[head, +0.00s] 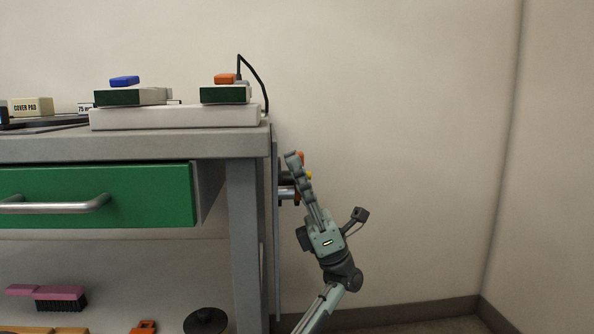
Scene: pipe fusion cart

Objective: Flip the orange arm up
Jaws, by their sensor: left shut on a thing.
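My left gripper (293,162) reaches up from the bottom of the head view to the right side of the cart. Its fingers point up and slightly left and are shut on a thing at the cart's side. A small orange part (300,155), which looks like the orange arm, shows just beside the fingertips. The fingers hide most of it, so its full shape and angle cannot be told. A bit of yellow (309,175) shows just below it, behind the fingers. My right gripper is not in view.
The grey cart (244,240) has a green drawer (100,196) with a metal handle. White, green, blue and orange items stand on its top, with a black cable (258,75). A pink brush (50,293) and a dark round thing (205,321) lie below. Right of the cart is clear.

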